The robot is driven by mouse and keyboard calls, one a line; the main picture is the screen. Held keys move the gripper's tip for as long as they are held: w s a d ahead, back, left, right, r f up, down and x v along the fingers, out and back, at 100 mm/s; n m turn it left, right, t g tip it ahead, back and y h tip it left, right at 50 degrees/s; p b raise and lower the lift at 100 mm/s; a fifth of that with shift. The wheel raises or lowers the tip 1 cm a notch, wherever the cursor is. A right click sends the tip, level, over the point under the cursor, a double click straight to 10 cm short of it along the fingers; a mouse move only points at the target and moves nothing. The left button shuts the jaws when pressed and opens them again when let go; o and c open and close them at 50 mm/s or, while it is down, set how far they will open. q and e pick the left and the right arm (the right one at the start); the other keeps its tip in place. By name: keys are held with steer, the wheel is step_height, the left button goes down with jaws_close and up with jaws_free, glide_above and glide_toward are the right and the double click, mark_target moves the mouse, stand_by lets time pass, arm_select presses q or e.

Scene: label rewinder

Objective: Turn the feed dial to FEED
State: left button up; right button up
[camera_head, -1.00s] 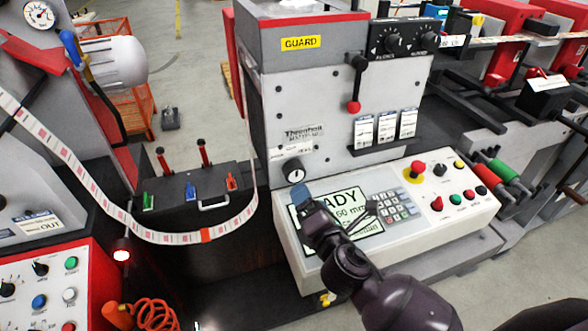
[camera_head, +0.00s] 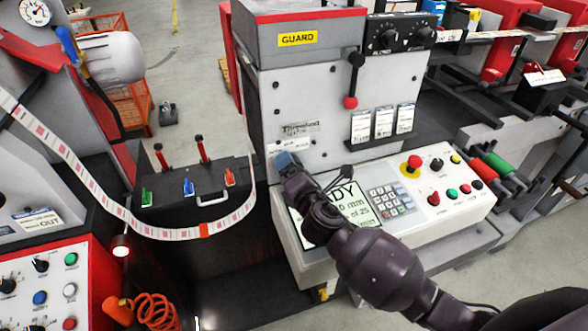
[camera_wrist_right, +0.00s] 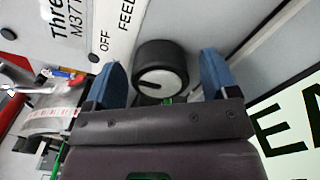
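The feed dial (camera_wrist_right: 160,70) is a black knob with a pale face and a dark pointer line, seen in the right wrist view. The line points left in that picture, on the side of the OFF lettering (camera_wrist_right: 104,42). The FEED lettering (camera_wrist_right: 126,14) is higher up. My right gripper (camera_wrist_right: 162,64) is open, with one blue finger on each side of the dial; I cannot tell whether they touch it. In the head view the right gripper (camera_head: 286,160) covers the dial. My left gripper is not in view.
The control panel (camera_head: 412,222) with screen, keypad and buttons lies under my right arm. The lever with a red knob (camera_head: 351,102) hangs to the right of the gripper. The label web (camera_head: 170,232) loops to the left, near a dark box with coloured levers (camera_head: 188,187).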

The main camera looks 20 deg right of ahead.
steer(key=c, duration=0.9)
steer(key=shift+m, duration=0.4)
steer(key=shift+f+m, duration=0.1)
steer(key=shift+m, duration=0.9)
steer(key=m, duration=0.4)
steer(key=shift+m, duration=0.6)
